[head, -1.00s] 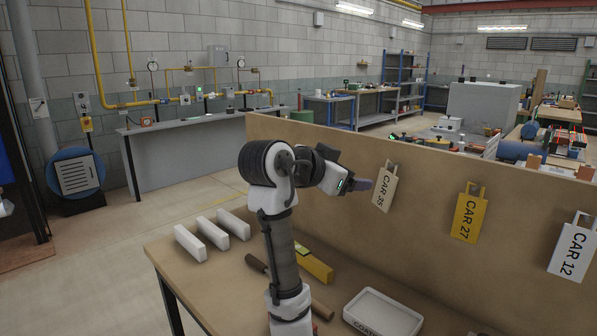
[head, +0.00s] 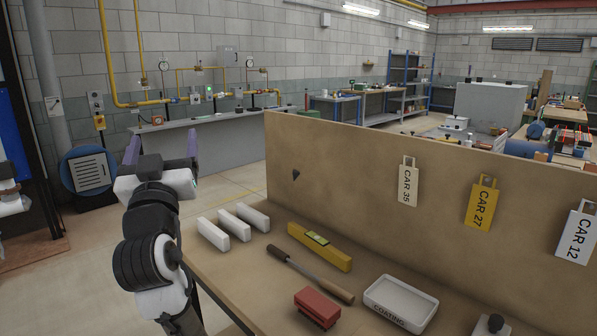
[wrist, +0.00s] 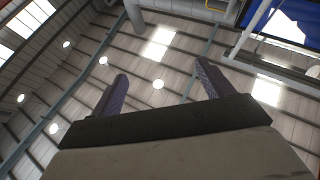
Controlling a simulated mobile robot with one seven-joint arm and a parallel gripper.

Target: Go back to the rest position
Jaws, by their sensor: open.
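My gripper (head: 162,150) is at the left in the head view, raised beside the left end of the workbench (head: 213,262), with its two purple fingers pointing up. The fingers stand wide apart with nothing between them. In the wrist view my gripper (wrist: 158,92) also shows open and empty, against the ceiling with its lamps and beams. My arm is folded up at the left of the bench and touches nothing that I can see.
A brown board (head: 340,180) with CAR tags stands behind. Floor at left is open.

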